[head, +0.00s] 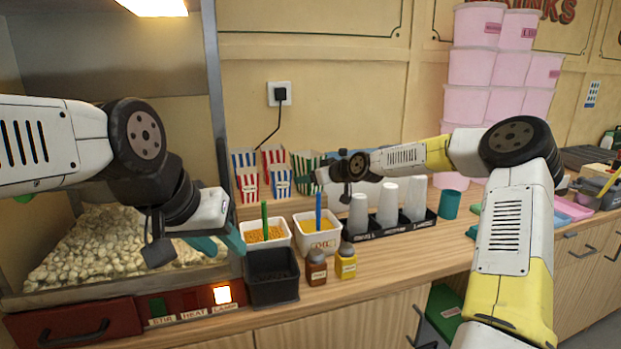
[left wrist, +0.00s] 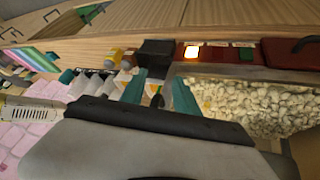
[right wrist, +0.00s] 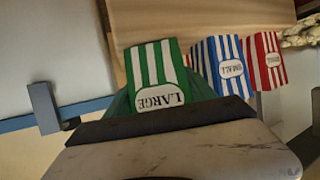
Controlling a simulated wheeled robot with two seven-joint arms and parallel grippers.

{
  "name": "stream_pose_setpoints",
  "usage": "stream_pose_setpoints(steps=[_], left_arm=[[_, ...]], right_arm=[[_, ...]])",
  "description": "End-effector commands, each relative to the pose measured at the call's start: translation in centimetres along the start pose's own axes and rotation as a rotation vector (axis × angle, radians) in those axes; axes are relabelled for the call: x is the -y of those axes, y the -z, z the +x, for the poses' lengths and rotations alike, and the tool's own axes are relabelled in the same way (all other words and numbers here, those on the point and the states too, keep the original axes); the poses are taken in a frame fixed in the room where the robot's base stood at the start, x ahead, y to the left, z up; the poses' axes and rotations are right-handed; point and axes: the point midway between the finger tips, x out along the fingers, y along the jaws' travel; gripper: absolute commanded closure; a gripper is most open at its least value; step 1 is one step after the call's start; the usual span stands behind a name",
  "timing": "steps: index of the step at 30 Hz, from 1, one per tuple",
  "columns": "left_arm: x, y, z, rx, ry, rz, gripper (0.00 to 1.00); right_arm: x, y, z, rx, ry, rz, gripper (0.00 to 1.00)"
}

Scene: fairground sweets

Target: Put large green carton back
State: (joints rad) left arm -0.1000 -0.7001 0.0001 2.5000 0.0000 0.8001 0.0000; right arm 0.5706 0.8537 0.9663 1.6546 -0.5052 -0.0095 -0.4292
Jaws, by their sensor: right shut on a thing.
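The large green carton, striped green and white, stands upright at the back of the counter in the head view (head: 304,169). In the right wrist view the large green carton (right wrist: 160,66) shows its LARGE label upside down. My right gripper (head: 326,174) is shut on this carton, and its teal fingers (right wrist: 163,92) are partly hidden behind it. Blue-striped (right wrist: 222,66) and red-striped (right wrist: 264,58) cartons stand beside it. My left gripper (head: 222,240) is open and empty above the counter by the popcorn machine, with both teal fingers apart in the left wrist view (left wrist: 160,92).
White tubs of orange (head: 280,241) and yellow (head: 333,245) contents, a black bin (head: 272,292) and two small jars (head: 316,275) stand in front. White cups in a black rack (head: 430,226) stand right of the tubs, below my right arm. A socket (head: 279,104) is on the wall.

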Motion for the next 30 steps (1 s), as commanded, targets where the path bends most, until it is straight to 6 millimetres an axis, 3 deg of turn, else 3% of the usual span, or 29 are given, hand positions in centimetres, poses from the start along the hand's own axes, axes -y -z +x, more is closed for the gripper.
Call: stream_pose_setpoints(steps=[4, 5, 7, 8, 20, 30], left_arm=[[0.0, 0.0, 0.0, 0.0, 0.0, 0.0, 0.64], [0.0, 0.0, 0.0, 0.0, 0.0, 0.0, 0.64], [0.0, 0.0, 0.0, 0.0, 0.0, 0.0, 0.64], [0.0, 0.0, 0.0, 0.0, 0.0, 0.0, 0.64], [0.0, 0.0, 0.0, 0.0, 0.0, 0.0, 0.64], [0.0, 0.0, 0.0, 0.0, 0.0, 0.0, 0.64]], right_arm=[[0.0, -0.3, 0.1, 0.001, 0.0, 0.001, 0.75], [0.0, -0.2, 0.1, 0.0, 0.0, 0.0, 0.31], [0.0, -0.2, 0.1, 0.0, 0.0, 0.0, 0.17], [0.0, -0.2, 0.1, 0.0, 0.0, 0.0, 0.15], [-0.1, 0.1, -0.4, 0.0, -0.002, 0.0, 0.15], [-0.3, -0.1, -6.9, 0.001, -0.004, 0.002, 0.15]])
